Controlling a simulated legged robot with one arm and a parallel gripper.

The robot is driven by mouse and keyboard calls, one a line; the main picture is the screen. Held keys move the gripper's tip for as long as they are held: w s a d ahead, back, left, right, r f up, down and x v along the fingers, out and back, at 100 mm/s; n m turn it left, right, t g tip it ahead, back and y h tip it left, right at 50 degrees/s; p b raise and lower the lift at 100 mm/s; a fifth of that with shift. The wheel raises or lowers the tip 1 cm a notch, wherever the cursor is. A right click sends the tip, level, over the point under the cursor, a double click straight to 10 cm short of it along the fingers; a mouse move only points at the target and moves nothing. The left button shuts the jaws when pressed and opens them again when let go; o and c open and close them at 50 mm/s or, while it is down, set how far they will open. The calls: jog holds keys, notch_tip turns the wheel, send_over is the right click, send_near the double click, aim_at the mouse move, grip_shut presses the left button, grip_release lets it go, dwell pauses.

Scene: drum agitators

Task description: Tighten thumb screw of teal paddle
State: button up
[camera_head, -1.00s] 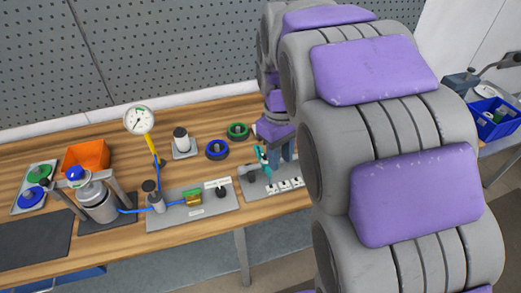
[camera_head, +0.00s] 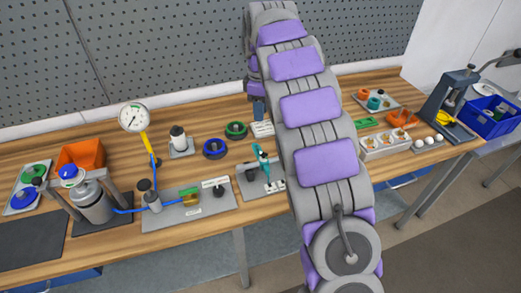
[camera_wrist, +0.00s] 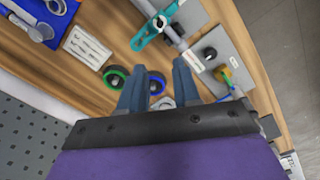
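My arm hides part of the plate's right side.
A blue ring (camera_head: 215,149) and a green ring (camera_head: 237,130) lie left of my gripper. A pressure gauge (camera_head: 134,117) and an orange bin (camera_head: 82,156) stand further left. A white tray (camera_head: 384,144), a press (camera_head: 452,100) and a blue bin (camera_head: 490,114) are at right.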

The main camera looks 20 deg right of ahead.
aim_at(264, 155)
notch_tip(264, 155, down, 17)
jog(key=b, duration=0.3)
jog(key=shift+b, duration=0.3)
jog(key=shift+c, duration=0.5)
grip_shut()
jog(key=shift+r, duration=0.1)
